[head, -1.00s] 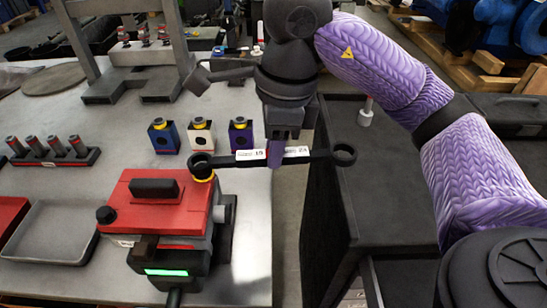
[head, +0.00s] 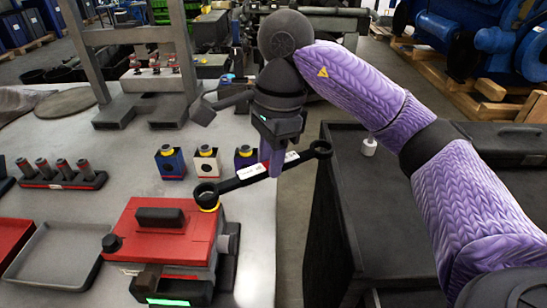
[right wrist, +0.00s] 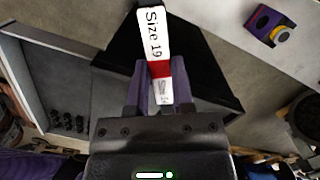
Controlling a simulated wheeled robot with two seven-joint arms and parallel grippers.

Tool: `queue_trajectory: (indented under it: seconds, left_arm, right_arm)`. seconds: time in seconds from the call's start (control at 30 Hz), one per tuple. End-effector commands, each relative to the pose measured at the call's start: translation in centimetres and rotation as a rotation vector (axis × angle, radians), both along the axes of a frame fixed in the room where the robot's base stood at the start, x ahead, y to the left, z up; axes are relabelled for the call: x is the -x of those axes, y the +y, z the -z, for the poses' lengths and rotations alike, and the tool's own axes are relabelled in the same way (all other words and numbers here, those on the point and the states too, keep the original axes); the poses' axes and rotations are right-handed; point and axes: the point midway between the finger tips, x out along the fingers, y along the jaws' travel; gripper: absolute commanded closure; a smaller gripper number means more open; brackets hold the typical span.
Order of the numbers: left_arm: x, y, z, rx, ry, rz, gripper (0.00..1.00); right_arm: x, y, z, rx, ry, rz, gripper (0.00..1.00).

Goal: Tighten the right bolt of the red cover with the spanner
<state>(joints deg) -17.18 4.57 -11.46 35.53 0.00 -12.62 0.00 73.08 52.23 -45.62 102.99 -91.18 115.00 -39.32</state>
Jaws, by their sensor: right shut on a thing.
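The red cover (head: 158,230) lies on a dark block near the front of the light table. A yellow collar (head: 211,207) shows at its far right corner, the right bolt's place. The bolt head is hidden by the black spanner's (head: 245,179) ring, which sits over it. The spanner slants up to the right, its other ring beyond the table edge. My right gripper (head: 277,165) is shut on the spanner's middle; the right wrist view shows its "Size 19" label (right wrist: 153,35) beyond the fingers.
Blue, white and purple blocks (head: 207,162) with yellow tops stand behind the cover. A rack of several sockets (head: 62,176) and a grey tray (head: 50,255) are left. A dark cabinet (head: 375,210) stands right, across a gap. A grey press frame (head: 112,108) stands behind.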

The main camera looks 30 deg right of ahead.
Motion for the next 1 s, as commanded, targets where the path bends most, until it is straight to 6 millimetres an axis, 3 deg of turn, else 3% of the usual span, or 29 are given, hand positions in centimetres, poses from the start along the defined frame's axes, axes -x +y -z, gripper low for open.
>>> queue_trajectory:
  seconds: [0.37, 0.63, 0.83, 1.0]
  left_arm:
    - [0.2, 0.0, 1.3, 0.000, 0.004, 0.000, 0.41]
    - [0.2, 0.0, 1.2, 0.000, 0.004, 0.000, 0.41]
    - [0.1, 0.0, 0.9, 0.000, 0.003, 0.000, 0.41]
    - [0.1, 0.0, 1.0, 0.000, 0.003, 0.000, 0.41]
  right_arm:
    - [0.0, 0.0, 1.7, 0.000, 0.000, 0.001, 1.00]
    - [0.0, 0.0, 1.6, 0.000, -0.001, 0.002, 1.00]
    - [2.1, 0.3, 1.6, 0.002, -0.001, 0.195, 1.00]
    - [2.3, 0.4, 1.6, 0.000, 0.000, 0.230, 1.00]
